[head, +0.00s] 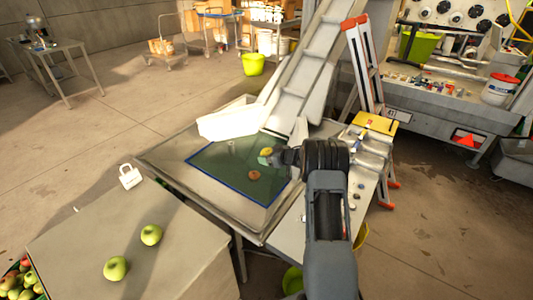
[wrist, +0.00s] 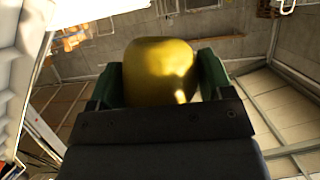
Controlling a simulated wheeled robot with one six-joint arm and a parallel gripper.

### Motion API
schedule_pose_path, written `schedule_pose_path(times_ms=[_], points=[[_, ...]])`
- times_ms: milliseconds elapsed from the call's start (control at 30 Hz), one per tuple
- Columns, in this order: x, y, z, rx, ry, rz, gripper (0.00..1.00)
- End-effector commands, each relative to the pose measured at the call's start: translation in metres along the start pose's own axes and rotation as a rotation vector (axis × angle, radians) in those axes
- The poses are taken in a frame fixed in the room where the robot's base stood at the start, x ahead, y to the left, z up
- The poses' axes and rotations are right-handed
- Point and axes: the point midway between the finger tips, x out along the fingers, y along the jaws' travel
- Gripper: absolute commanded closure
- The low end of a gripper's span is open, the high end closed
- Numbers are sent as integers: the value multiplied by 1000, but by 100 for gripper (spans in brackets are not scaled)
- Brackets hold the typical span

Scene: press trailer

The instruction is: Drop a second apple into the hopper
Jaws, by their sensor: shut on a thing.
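My gripper (head: 266,157) is in the middle of the head view, above the dark green, blue-edged mat on the steel table. It is shut on a yellow apple (head: 266,151). In the wrist view the yellow apple (wrist: 158,70) sits between the green fingers, its lower part hidden by the gripper body. The white hopper (head: 228,122) stands at the table's far side, left of and beyond my gripper, at the foot of the sloping conveyor (head: 300,75). Its inside cannot be made out. Two green apples (head: 116,268) (head: 151,235) rest on a grey-topped surface at lower left.
A small brown round thing (head: 254,175) lies on the mat (head: 225,172) below my gripper. A crate of mixed apples (head: 18,284) is at the lower left corner. An orange and grey ladder (head: 362,65) stands right of the conveyor. The floor at left is mostly clear.

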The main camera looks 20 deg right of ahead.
Motion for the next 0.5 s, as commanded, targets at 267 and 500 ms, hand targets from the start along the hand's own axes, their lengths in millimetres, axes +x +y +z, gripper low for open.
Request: schedule_pose_path(times_ms=[267,500], points=[[11,-1,25,-1,1,-2,54],[20,0,48,0,1,1,54]])
